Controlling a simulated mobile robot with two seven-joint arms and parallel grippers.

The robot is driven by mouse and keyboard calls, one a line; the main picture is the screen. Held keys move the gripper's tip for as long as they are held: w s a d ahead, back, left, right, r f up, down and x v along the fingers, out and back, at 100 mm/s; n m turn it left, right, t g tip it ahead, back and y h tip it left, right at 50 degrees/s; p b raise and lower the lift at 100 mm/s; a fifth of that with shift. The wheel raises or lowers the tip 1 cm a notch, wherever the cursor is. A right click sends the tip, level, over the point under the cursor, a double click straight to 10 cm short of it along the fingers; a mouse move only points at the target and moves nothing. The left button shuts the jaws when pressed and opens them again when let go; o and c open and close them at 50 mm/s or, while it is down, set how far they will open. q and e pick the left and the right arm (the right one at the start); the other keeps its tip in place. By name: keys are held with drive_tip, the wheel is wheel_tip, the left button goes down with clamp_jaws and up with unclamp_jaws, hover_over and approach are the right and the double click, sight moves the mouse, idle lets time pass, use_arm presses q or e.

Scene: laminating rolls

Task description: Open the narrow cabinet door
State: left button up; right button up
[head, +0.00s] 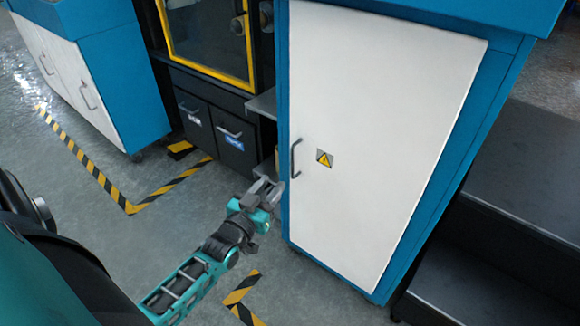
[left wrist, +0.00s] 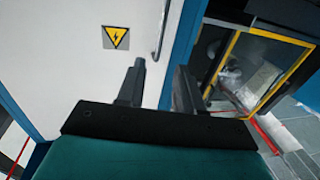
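The narrow cabinet door (head: 375,130) is a tall white panel in a blue cabinet, and it looks shut. Its grey vertical bar handle (head: 295,158) is on the left edge, beside a yellow warning sign (head: 324,158). In the left wrist view the door (left wrist: 70,65) fills the left side, with the handle (left wrist: 160,35) at upper middle and the sign (left wrist: 116,37) left of it. My left gripper (head: 272,186) is just below and left of the handle, apart from it. Its fingers (left wrist: 157,85) are spread with nothing between them. My right gripper is not in view.
A black machine with a yellow-framed window (head: 210,40) and dark drawers (head: 215,125) stands left of the cabinet. Another blue-and-white cabinet (head: 90,75) is at far left. Dark steps (head: 500,240) are at right. Grey floor with striped tape (head: 130,208) lies open at left.

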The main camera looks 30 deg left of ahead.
sight(292, 160)
use_arm(q)
drive_tip(key=w+b, duration=0.1)
drive_tip(key=w, duration=0.2)
drive_tip(key=w+b, duration=0.1)
drive_tip(key=w, duration=0.3)
drive_tip(key=w+a+b, duration=0.1)
drive_tip(key=w, duration=0.2)
drive_tip(key=shift+w+a, duration=0.1)
drive_tip(key=shift+w, duration=0.1)
drive_tip(key=shift+c, duration=0.3)
clamp_jaws()
idle(0.7)
